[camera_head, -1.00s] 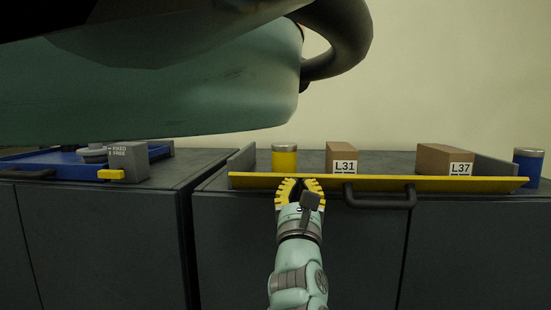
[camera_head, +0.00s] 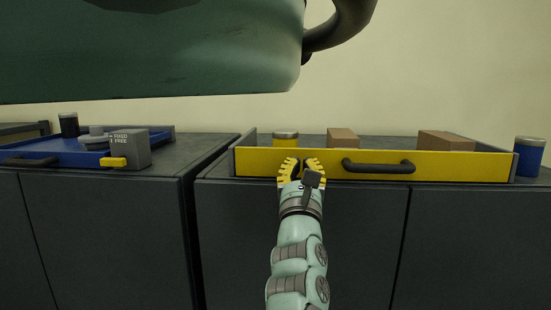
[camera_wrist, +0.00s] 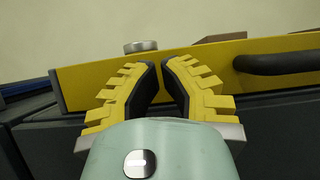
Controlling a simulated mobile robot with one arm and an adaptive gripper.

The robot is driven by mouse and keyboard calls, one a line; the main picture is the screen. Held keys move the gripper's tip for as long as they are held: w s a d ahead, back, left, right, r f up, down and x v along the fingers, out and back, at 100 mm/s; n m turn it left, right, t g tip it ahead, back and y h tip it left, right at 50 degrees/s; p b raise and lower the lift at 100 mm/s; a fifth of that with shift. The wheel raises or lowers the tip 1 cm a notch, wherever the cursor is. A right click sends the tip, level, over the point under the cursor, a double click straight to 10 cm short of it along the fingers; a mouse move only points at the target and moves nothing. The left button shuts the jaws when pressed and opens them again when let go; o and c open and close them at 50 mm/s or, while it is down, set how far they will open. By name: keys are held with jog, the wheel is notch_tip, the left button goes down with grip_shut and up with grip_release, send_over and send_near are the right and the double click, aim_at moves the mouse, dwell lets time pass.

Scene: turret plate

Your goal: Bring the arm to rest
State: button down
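My gripper (camera_head: 301,165) has yellow toothed fingers with dark inner pads. It is at the yellow front panel (camera_head: 435,165), left of the panel's dark handle (camera_head: 378,167). In the wrist view my gripper (camera_wrist: 161,68) has its fingertips a little apart, with a narrow gap and nothing held between them. The fingertips overlap the yellow panel (camera_wrist: 100,72) there; I cannot tell whether they touch it. The handle (camera_wrist: 275,64) is to the right, clear of the fingers. The panel stands upright.
Behind the panel are a yellow can (camera_head: 286,136) and two brown boxes (camera_head: 343,138), (camera_head: 446,141). A blue can (camera_head: 529,157) stands at the right. A blue tray (camera_head: 60,158) and a grey block (camera_head: 130,150) with a yellow tab are on the left cabinet.

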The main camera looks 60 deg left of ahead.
jog(key=r+v, duration=0.1)
jog(key=v, duration=0.6)
jog(key=shift+s+b, duration=0.25)
jog(key=shift+b, duration=0.15)
jog(key=shift+w+d+f, duration=0.1)
jog(key=shift+d, duration=0.05)
